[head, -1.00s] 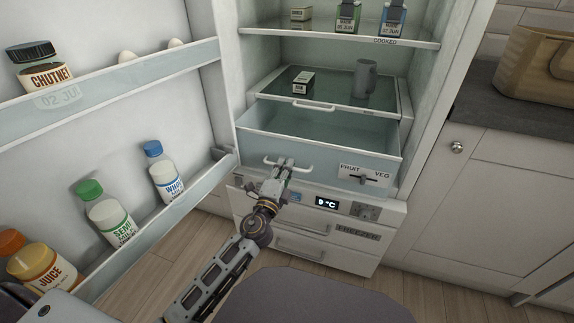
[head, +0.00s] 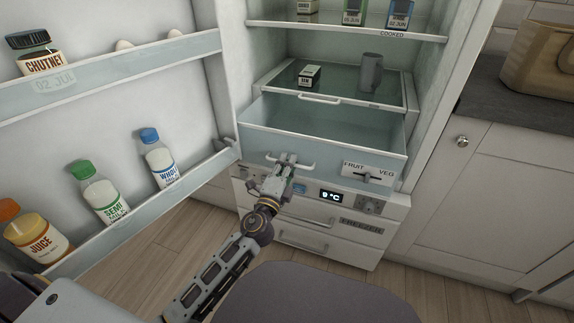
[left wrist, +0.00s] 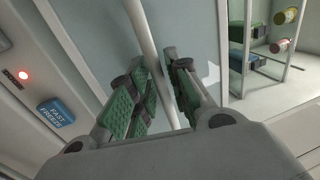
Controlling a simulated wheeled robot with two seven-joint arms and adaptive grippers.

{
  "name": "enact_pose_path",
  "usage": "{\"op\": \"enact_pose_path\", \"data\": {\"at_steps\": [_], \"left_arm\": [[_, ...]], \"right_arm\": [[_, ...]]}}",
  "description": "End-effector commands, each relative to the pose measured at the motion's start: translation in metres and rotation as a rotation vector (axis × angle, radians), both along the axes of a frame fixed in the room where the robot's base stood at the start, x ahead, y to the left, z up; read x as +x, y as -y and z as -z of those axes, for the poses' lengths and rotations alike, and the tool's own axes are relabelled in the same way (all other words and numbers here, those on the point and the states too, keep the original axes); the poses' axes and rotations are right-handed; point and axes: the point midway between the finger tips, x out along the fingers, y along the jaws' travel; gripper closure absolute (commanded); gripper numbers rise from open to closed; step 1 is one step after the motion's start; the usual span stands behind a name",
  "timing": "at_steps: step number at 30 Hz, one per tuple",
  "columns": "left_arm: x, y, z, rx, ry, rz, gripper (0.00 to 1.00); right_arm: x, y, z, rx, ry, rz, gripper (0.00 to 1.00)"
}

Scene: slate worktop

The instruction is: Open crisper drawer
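The crisper drawer (head: 325,147), pale blue with an open top, stands pulled out from the fridge below the glass shelf; its visible inside looks empty. Its bar handle (head: 305,166) is at the left of the front, and a FRUIT/VEG slider (head: 368,172) is at the right. My left gripper (head: 288,161) is at the handle. My right gripper is not in view.
The open fridge door (head: 130,100) on the left carries bottles and a chutney jar. The freezer drawers (head: 305,240) below are shut. A glass shelf (head: 335,90) above holds a small carton and a grey mug (head: 371,73). A cabinet (head: 450,200) stands right.

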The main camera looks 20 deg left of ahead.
Motion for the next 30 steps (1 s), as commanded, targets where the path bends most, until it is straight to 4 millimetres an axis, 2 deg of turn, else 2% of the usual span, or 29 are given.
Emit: {"op": "enact_pose_path", "data": {"at_steps": [11,30], "left_arm": [[-0.008,0.000,0.002,-0.002,0.000,-0.001,0.81],[-0.053,-0.002,0.011,0.001,-0.002,0.000,0.81]], "right_arm": [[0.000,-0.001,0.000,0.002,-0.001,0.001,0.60],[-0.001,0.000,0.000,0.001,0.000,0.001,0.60]]}}
